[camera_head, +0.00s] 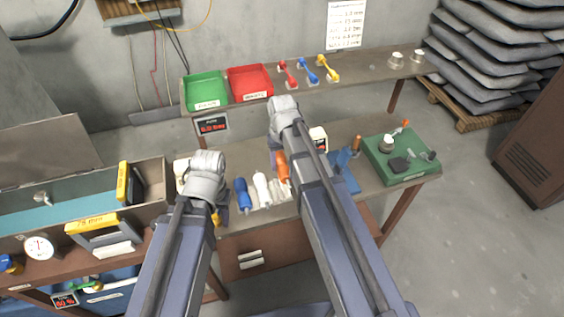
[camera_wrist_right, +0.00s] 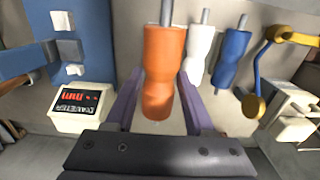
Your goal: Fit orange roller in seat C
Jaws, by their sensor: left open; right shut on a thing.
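The orange roller (camera_head: 284,171) is in my right gripper (camera_wrist_right: 160,100), whose purple fingers are shut on either side of it in the right wrist view. There the roller (camera_wrist_right: 164,70) shows a grey shaft at its far end. A white roller (camera_head: 262,189) and a blue roller (camera_head: 242,196) stand beside it to the left in the head view. In the wrist view, the white roller (camera_wrist_right: 198,55) and blue roller (camera_wrist_right: 231,58) lie to its right. My left gripper (camera_head: 222,214) is open, mostly hidden behind its own wrist, near the blue roller. I cannot make out which seat is C.
A diameter display (camera_wrist_right: 80,108) is close beside the right gripper. A blue fixture (camera_head: 344,172) and a green board (camera_head: 408,172) with small parts are to the right. Green (camera_head: 205,90) and red (camera_head: 250,82) bins are on the back shelf. A yellow-handled crank (camera_wrist_right: 262,75) is near the blue roller.

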